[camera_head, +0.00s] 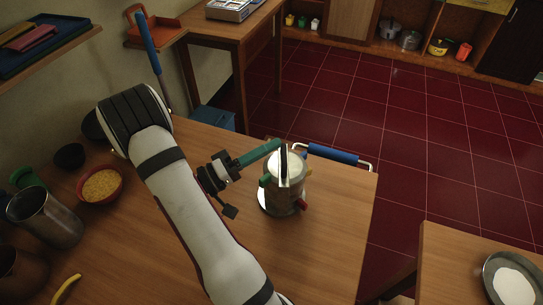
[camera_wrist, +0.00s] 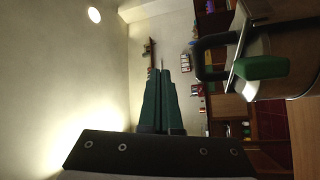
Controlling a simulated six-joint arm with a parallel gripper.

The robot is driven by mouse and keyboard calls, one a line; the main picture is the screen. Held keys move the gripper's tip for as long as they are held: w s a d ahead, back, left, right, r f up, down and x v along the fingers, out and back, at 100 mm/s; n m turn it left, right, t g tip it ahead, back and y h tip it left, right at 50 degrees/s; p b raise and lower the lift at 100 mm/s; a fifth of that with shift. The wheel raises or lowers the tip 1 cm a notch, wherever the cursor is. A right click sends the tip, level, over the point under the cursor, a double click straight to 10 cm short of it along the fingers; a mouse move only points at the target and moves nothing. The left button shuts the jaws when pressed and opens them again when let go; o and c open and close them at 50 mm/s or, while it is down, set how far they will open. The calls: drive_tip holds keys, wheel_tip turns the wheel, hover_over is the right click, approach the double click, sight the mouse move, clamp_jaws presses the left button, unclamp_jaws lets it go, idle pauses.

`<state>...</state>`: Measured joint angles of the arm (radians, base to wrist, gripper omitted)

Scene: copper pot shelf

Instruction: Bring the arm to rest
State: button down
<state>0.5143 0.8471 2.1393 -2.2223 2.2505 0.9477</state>
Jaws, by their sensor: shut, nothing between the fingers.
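My gripper (camera_head: 274,147) is shut with its green fingers together and nothing between them. It points up and to the right over the wooden table, at the upper side of a metal pot (camera_head: 272,199) with pale contents, a dark upright handle and green and red side grips. The fingers also show pressed together in the wrist view (camera_wrist: 161,75). There the pot's dark handle (camera_wrist: 208,58) and green grip (camera_wrist: 262,67) are to their right, with a gap between. In the head view the fingertips overlap the pot's top edge; I cannot tell their depth there.
A red bowl (camera_head: 115,191) of yellow grains, a dark bowl (camera_head: 70,156), a metal jug (camera_head: 46,222) and a banana (camera_head: 66,288) are on the table at left. A blue-covered rail (camera_head: 332,154) lines the table's far edge. The table's right front is clear.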

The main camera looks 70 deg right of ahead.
drive_tip(key=w+a+f, duration=0.3)
drive_tip(key=w+f, duration=0.2)
drive_tip(key=w, duration=0.3)
drive_tip(key=s+a+r+n+t+y, duration=0.1)
drive_tip(key=s+a+r+y, duration=0.15)
drive_tip(key=a, duration=0.25)
drive_tip(key=s+a+r+t+y, duration=0.1)
drive_tip(key=s+a+r+y, duration=0.1)
drive_tip(key=a+y, duration=0.2)
drive_tip(key=s+a+r+n+t+y, duration=0.1)
drive_tip(key=s+a+r+t+y, duration=0.15)
drive_tip(key=a, duration=0.25)
drive_tip(key=s+a+f+n+t+y, duration=0.1)
drive_tip(key=a+n+t+y, duration=0.3)
drive_tip(key=a, duration=1.4)
drive_tip(key=t+y, duration=0.4)
drive_tip(key=shift+s+a+n, duration=0.3)
drive_tip(key=shift+a, duration=0.1)
